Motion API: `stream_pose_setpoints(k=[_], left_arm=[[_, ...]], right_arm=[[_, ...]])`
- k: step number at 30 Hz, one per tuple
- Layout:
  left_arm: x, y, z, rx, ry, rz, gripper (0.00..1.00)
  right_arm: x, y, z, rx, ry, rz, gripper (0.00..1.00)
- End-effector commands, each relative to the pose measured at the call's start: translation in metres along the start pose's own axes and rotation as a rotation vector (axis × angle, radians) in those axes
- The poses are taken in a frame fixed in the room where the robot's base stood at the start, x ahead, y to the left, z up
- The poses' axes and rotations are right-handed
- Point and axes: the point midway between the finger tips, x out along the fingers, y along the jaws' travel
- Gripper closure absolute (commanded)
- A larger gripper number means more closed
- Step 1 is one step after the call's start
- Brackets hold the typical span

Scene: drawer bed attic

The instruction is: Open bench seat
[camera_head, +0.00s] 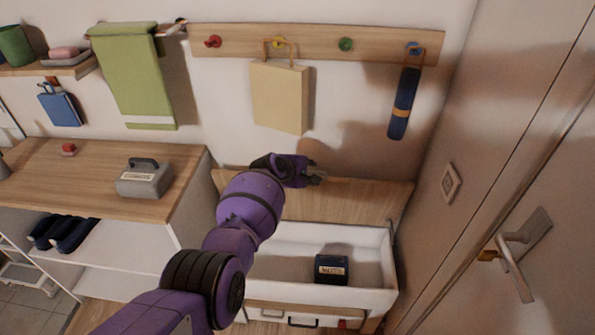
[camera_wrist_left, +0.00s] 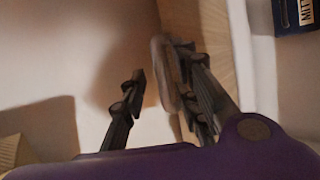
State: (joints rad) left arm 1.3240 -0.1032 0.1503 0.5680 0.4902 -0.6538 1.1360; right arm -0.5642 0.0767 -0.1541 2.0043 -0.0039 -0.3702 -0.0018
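The wooden bench seat lid (camera_head: 375,195) stands raised, near upright, at the wall behind the white bench box (camera_head: 372,297). The box's inside is exposed. My left gripper (camera_head: 318,175) is at the lid's top edge, with its fingers spread. In the left wrist view, the fingers (camera_wrist_left: 160,95) are apart, and a pale grey loop, seemingly a pull (camera_wrist_left: 160,72), sits close to the right finger. The lid (camera_wrist_left: 210,35) runs behind that finger. I cannot tell whether they touch. My right gripper is in neither view.
A dark blue labelled box (camera_head: 331,269) lies in the bench. A hook rail (camera_head: 315,43) above holds a tan bag (camera_head: 280,97) and a dark blue hanging item (camera_head: 403,105). A cabinet (camera_head: 100,180) stands left, a door (camera_head: 500,200) right.

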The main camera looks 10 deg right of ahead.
Motion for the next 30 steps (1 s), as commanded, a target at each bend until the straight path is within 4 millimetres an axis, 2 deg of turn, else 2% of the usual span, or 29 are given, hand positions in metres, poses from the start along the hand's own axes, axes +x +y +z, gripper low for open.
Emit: stream_pose_setpoints(k=[11, 24, 30], left_arm=[[-0.038, 0.000, 0.001, -0.001, 0.003, 0.003, 0.71], [-0.099, 0.001, 0.001, 0.000, 0.003, 0.004, 0.71], [-0.111, 0.001, 0.002, 0.000, 0.003, 0.002, 0.71]], right_arm=[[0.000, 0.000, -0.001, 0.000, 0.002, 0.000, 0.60], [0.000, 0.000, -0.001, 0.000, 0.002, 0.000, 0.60], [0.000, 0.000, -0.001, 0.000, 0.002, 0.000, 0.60]])
